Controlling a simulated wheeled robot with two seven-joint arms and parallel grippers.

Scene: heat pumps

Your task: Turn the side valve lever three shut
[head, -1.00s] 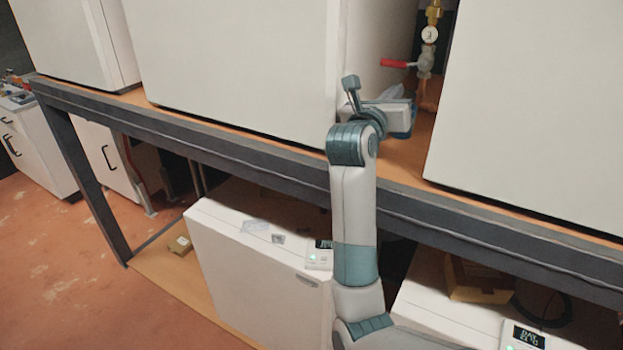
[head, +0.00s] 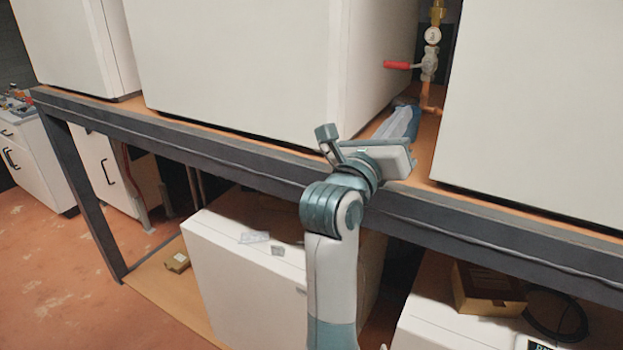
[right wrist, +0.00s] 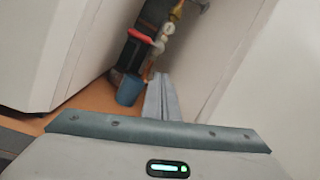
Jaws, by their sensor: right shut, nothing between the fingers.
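The valve tagged 3 sits on a vertical pipe in the gap between two large white units in the head view. Its red lever (head: 397,65) points left, across the pipe. The round tag (head: 432,36) is just above the valve body (head: 429,66). The red lever also shows in the right wrist view (right wrist: 140,36), beyond the fingers. My right gripper (head: 408,116) is shut and empty, in front of and below the lever, apart from it. My left gripper is not in view.
White units (head: 240,60) and another at the right (head: 540,110) flank the gap. The dark shelf beam (head: 240,152) runs below my wrist. A blue object (right wrist: 130,90) stands on the wooden shelf by the pipe. Lower units and a cardboard box (head: 488,290) are beneath.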

